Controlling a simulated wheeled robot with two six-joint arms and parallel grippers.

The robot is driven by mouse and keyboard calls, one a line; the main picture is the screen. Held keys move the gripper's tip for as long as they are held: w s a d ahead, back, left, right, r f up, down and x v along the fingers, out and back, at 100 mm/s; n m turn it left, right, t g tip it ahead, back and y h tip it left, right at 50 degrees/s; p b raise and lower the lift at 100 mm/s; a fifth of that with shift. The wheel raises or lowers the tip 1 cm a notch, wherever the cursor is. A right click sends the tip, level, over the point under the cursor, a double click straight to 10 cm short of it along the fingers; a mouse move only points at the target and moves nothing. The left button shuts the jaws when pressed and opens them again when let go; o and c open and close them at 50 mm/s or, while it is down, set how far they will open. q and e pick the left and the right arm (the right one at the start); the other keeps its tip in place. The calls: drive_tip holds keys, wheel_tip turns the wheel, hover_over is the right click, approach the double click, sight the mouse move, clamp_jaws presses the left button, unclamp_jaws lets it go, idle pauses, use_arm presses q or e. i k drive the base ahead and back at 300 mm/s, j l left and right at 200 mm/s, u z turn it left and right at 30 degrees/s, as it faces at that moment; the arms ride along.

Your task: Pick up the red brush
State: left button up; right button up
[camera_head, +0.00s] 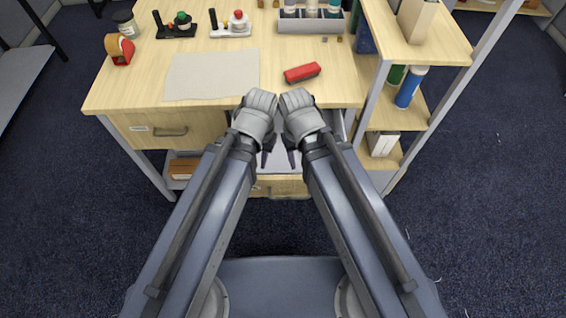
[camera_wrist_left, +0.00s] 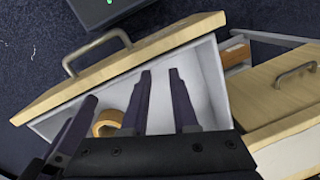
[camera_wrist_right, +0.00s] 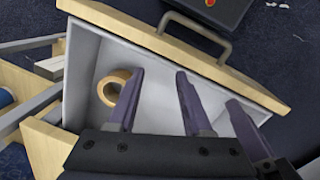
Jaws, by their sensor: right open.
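The red brush (camera_head: 302,73) lies on the table top (camera_head: 130,85), near the front edge and right of a beige mat. It shows only in the head view. My left gripper (camera_head: 265,158) and my right gripper (camera_head: 291,158) point down side by side in front of the table, over an open drawer. Both are nearer to me than the brush and apart from it. The left fingers (camera_wrist_left: 161,72) are apart with nothing between them. The right fingers (camera_wrist_right: 160,72) are also apart and empty.
The open drawer (camera_wrist_right: 84,65) holds a tape roll (camera_wrist_right: 113,88). The beige mat (camera_head: 212,74) lies left of the brush. A grey bottle tray (camera_head: 310,26) stands behind it. A shelf unit (camera_head: 430,50) rises at the right. The table around the brush is clear.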

sight(300, 73)
drive_tip(key=l+z, duration=0.35)
drive_tip(key=z, duration=0.2)
drive_tip(key=i+z, duration=0.1)
drive_tip(key=z, duration=0.25)
drive_tip(key=i+j+z, duration=0.15)
